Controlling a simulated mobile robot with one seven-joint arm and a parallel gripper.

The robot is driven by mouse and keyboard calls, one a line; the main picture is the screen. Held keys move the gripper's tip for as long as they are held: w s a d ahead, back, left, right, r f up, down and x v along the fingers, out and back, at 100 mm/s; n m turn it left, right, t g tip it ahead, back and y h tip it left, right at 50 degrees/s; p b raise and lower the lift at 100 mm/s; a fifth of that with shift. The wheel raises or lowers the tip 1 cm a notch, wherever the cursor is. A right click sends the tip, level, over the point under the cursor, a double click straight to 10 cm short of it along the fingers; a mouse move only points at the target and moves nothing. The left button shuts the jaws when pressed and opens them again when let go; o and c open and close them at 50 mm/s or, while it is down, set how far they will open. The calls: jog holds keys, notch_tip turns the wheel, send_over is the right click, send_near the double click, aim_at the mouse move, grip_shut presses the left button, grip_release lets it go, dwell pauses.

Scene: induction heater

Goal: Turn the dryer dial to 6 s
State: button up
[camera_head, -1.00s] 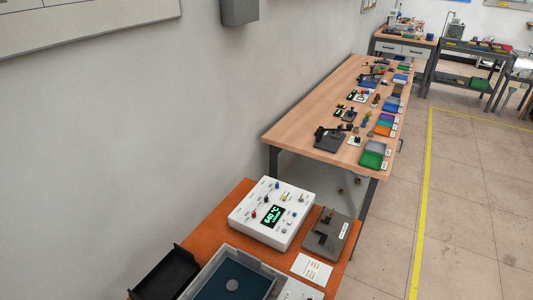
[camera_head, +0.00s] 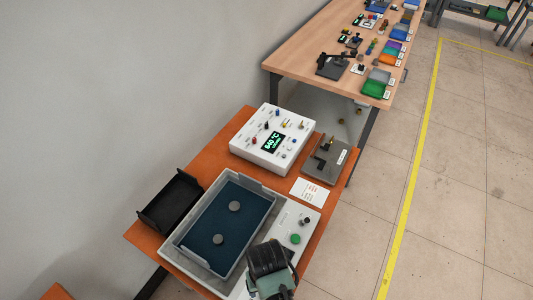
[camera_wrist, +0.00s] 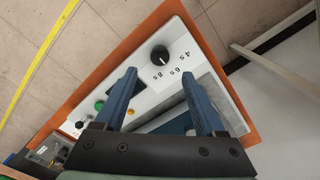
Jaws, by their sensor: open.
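The dryer is a white panel (camera_head: 314,216) along the front side of the tray in the head view. It also fills the middle of the wrist view (camera_wrist: 143,99). Which mark the dial points to is too small to tell. My gripper (camera_wrist: 159,76) is open, its two blue fingers apart with nothing between them. In the head view my wrist covers the near end of the panel, and the dial is hidden there.
A green button (camera_head: 295,239) sits on the panel. A grey tray (camera_head: 262,188) with a blue bottom holds two grey discs. A white control box (camera_head: 248,150) with a lit display, a dark fixture (camera_head: 318,171), a label card (camera_head: 310,191) and a black bin (camera_head: 157,219) share the orange table.

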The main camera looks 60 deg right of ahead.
jog(key=shift+r, duration=2.5)
